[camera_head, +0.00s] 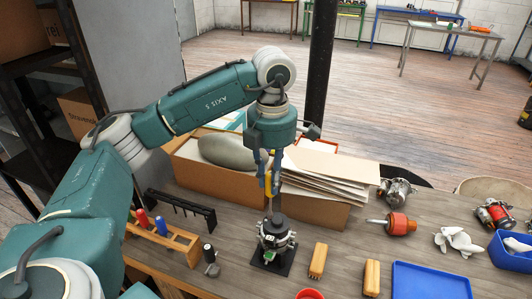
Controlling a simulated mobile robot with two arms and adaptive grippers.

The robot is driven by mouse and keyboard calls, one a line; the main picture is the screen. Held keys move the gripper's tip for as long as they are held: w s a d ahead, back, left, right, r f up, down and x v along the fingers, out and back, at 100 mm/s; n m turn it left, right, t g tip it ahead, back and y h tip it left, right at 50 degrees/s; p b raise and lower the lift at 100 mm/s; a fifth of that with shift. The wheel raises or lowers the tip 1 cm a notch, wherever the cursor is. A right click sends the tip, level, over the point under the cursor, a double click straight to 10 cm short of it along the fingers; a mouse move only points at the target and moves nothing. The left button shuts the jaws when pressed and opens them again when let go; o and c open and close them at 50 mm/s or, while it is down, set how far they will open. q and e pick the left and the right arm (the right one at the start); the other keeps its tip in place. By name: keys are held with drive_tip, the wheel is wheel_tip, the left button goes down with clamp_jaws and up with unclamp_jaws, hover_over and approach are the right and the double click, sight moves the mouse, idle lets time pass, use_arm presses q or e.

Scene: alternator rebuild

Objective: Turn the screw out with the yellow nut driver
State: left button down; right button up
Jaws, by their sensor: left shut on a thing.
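My left gripper (267,172) points straight down over the bench and is shut on the yellow nut driver (268,184). Only a narrow strip of yellow shows between the fingers. Below it the alternator assembly (273,243) stands upright on a dark square base plate (270,264), with a dark cylindrical part on top. The driver hangs above this assembly; I cannot tell whether its tip touches it. The screw is too small to make out. My right gripper is not in view.
A wooden rack (168,240) with a red and a blue handle stands to the left. Open cardboard boxes (222,180) are close behind the gripper.

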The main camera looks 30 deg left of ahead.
use_arm(q)
drive_tip(key=m, duration=0.6)
drive_tip(key=w+a+m+b, duration=0.1)
drive_tip(key=m, duration=0.5)
drive_tip(key=a+m+b, duration=0.1)
drive_tip(key=m, duration=0.5)
drive_tip(key=shift+w+a+f+m, duration=0.15)
drive_tip(key=shift+w+a+m, duration=0.1)
drive_tip(key=shift+w+m, duration=0.1)
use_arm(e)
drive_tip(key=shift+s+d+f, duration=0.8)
use_arm(q)
drive_tip(key=shift+f, duration=0.1)
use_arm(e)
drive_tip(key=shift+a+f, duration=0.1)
